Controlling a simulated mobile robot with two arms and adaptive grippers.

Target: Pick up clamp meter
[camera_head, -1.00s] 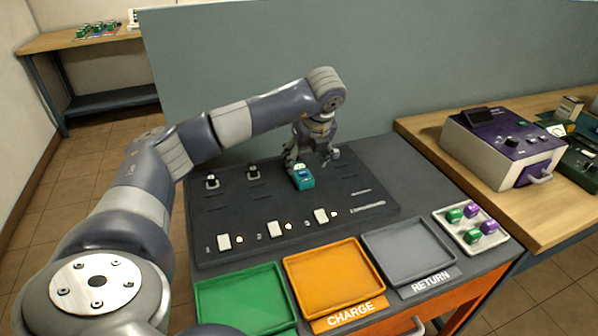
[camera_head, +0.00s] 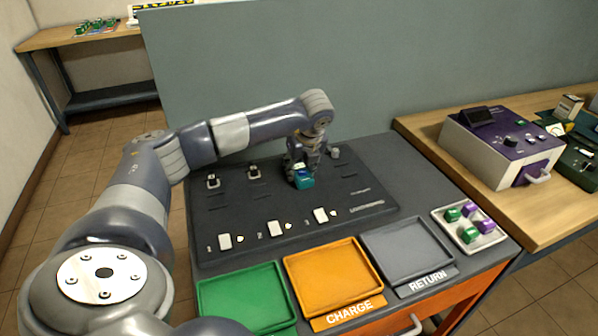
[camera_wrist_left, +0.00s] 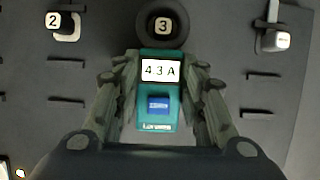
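The clamp meter (camera_head: 305,183) is a small teal device on the dark board in the head view. In the left wrist view, the clamp meter (camera_wrist_left: 158,112) has a white display reading "43A" and a blue button, and its top end meets a dark round part around the post marked 3 (camera_wrist_left: 162,26). My left gripper (camera_head: 303,171) is down over it, pointing downward. In the left wrist view the fingers of my left gripper (camera_wrist_left: 162,65) lie along both sides of the meter, with their tips against its upper sides. My right gripper is not in view.
The dark board (camera_head: 220,205) holds posts and several white switches along its front. Green (camera_head: 245,296), orange (camera_head: 333,276) and grey (camera_head: 408,248) trays stand in front. A white tray (camera_head: 467,243) of coloured pieces is at right. A wall panel (camera_head: 400,60) rises behind.

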